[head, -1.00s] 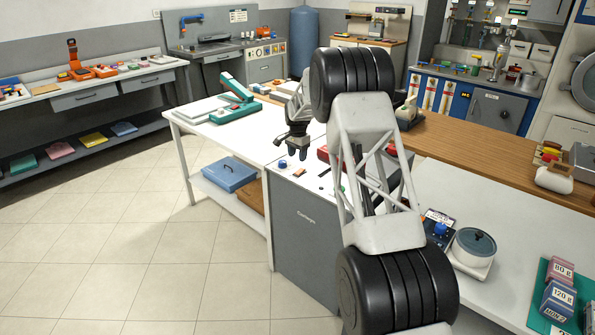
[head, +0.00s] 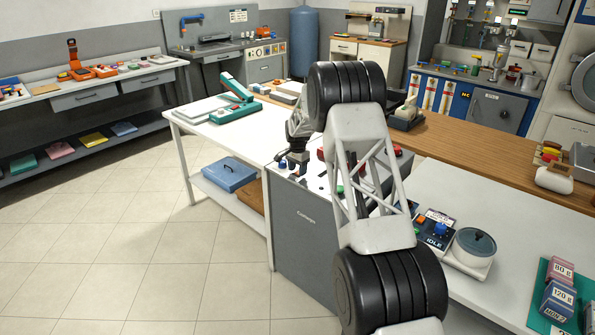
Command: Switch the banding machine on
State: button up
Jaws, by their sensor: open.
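A grey floor cabinet (head: 305,232) with a white top and lettering on its front stands at the end of the white table. Small controls sit on that top, including a blue knob (head: 283,163) and an orange-and-blue piece (head: 296,174). I cannot tell for sure whether this cabinet is the banding machine, as my arm hides much of its top. My gripper (head: 291,163) is open, pointing down close above these controls, with nothing seen between its fingers. Whether it touches a control cannot be told.
A dark box reading IDLE (head: 435,232), with orange and blue buttons, and a lidded grey pot (head: 474,245) stand on the right counter. A teal-handled device (head: 236,103) lies on the white table. A blue case (head: 229,174) is on its lower shelf. The floor at left is clear.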

jog(key=shift+f, duration=0.35)
jog(key=c, duration=0.9)
jog(key=shift+w+d+r+g+y, duration=0.1)
jog(key=shift+w+d+g+y, duration=0.1)
jog(key=shift+g+y, duration=0.4)
jog(key=shift+d+r+g+y, duration=0.1)
jog(key=shift+g+y, duration=0.9)
jog(key=o, duration=0.9)
